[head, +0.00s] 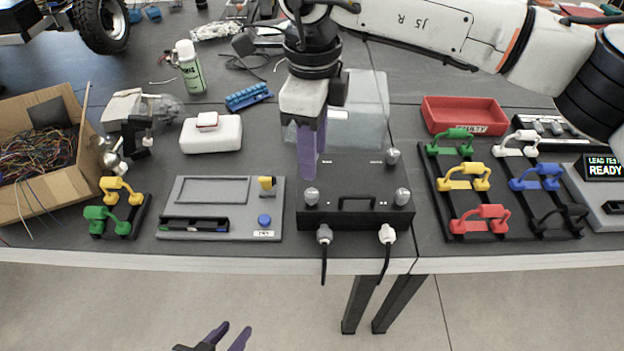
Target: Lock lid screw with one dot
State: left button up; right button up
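The black box (355,178) with a flat lid and a dark handle stands at the table's front middle. Grey lid screws show at its front left (311,196), front right (402,196) and back right (393,157). The back left corner is hidden behind my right gripper. Dot marks are too small to tell apart. My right gripper (307,178) points down with purple fingers over the box's left side, behind the front left screw. Whether it touches or holds anything is unclear. My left gripper (229,338) is at the bottom edge, fingers apart and empty, away from the table.
Two cables with plugs (387,235) hang from the box front. A grey panel (275,210) lies left of it, and a translucent bin (368,105) stands behind. Black racks with coloured handles (480,222) and a red tray (465,104) are at right. A cardboard box (75,170) is at left.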

aim_at(312, 192)
notch_tip(312, 192, down, 9)
jog(key=shift+s+f+p, duration=0.1)
jog(key=shift+f+p, duration=0.05)
jog(key=shift+p, duration=0.5)
jog(key=shift+c, duration=0.3)
jog(key=shift+a, duration=0.1)
grip_shut()
